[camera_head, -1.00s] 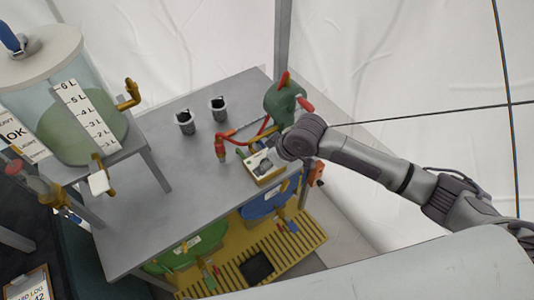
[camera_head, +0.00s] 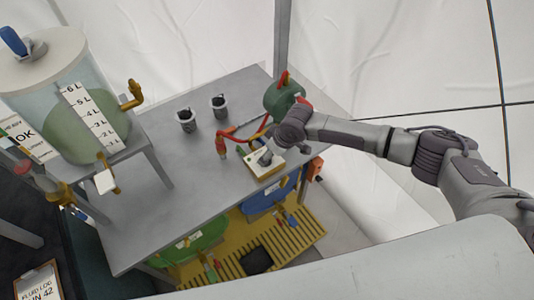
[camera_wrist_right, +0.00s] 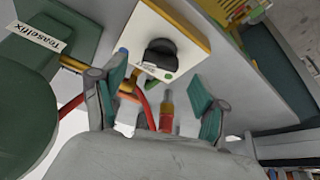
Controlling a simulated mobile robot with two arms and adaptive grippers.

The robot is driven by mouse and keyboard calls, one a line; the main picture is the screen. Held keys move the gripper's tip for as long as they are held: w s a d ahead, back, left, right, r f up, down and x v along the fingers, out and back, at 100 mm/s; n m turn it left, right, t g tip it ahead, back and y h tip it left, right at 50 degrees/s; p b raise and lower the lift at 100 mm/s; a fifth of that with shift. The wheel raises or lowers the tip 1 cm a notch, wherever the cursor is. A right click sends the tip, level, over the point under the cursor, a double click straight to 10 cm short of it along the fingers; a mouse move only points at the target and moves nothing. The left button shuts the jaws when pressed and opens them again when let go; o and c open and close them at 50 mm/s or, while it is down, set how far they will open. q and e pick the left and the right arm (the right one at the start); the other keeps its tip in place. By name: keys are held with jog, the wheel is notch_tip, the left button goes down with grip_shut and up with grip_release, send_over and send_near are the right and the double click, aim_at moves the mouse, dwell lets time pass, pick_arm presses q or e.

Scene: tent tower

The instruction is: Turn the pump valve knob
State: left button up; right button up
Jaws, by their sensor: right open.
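The black valve knob (camera_wrist_right: 160,52) sits on a white-faced box (camera_wrist_right: 187,40) with yellow sides in the right wrist view. In the head view the knob (camera_head: 265,158) and box (camera_head: 268,170) are near the table's right edge. My right gripper (camera_wrist_right: 158,82) is open, with its two green-padded fingers spread below and to either side of the knob. In the head view my right wrist hides most of the gripper. My left gripper is in neither view.
A red hose (camera_head: 240,138) runs near the box. Two dark cups (camera_head: 186,121) stand on the grey table (camera_head: 170,215). A large tank (camera_head: 80,110) stands at left.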

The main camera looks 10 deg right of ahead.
jog(key=shift+x, duration=1.45)
jog(key=c, duration=1.2)
jog(key=shift+o, duration=0.2)
jog(key=shift+w+f+n+y+b, duration=0.15)
jog(key=shift+n+y+b, duration=0.15)
jog(key=shift+n+b, duration=0.85)
jog(key=n+g+y+b, duration=0.1)
jog(key=n+g+b, duration=0.1)
jog(key=n+b, duration=0.3)
jog(key=n+g+b, duration=0.1)
jog(key=n+b, duration=0.2)
jog(key=shift+w, duration=0.1)
jog(key=shift+n+g+b, duration=0.5)
jog(key=shift+n+b, duration=0.05)
jog(key=shift+n, duration=0.2)
